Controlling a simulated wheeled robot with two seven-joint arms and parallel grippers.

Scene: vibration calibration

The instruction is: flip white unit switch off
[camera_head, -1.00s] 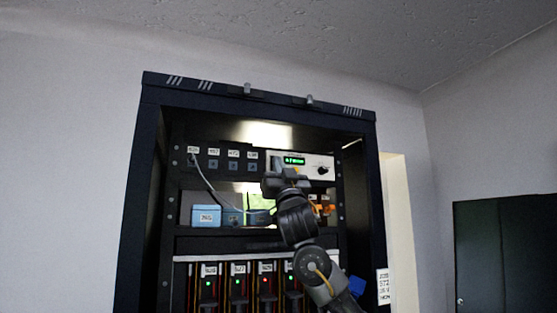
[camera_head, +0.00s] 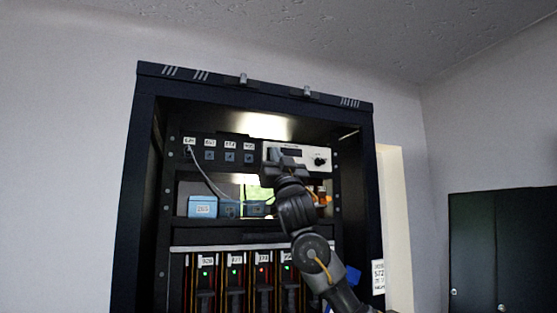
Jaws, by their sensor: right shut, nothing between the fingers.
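The white unit (camera_head: 310,163) sits at the right of the top row in the dark rack. Its small display (camera_head: 291,153) is dark, and a black knob (camera_head: 320,161) is on its right side. My right gripper (camera_head: 275,158) is shut and empty at the left part of the white unit's front. The gripper and its arm cover that lower left part, so the switch is hidden. I cannot tell whether the gripper touches the unit. My left gripper is not in view.
A dark panel with several labelled sockets (camera_head: 230,156) is left of the white unit, with a cable plugged in. Blue boxes (camera_head: 203,207) stand on the shelf below. Lower modules (camera_head: 236,280) show green and red lights. The rack frame (camera_head: 125,200) bounds the opening.

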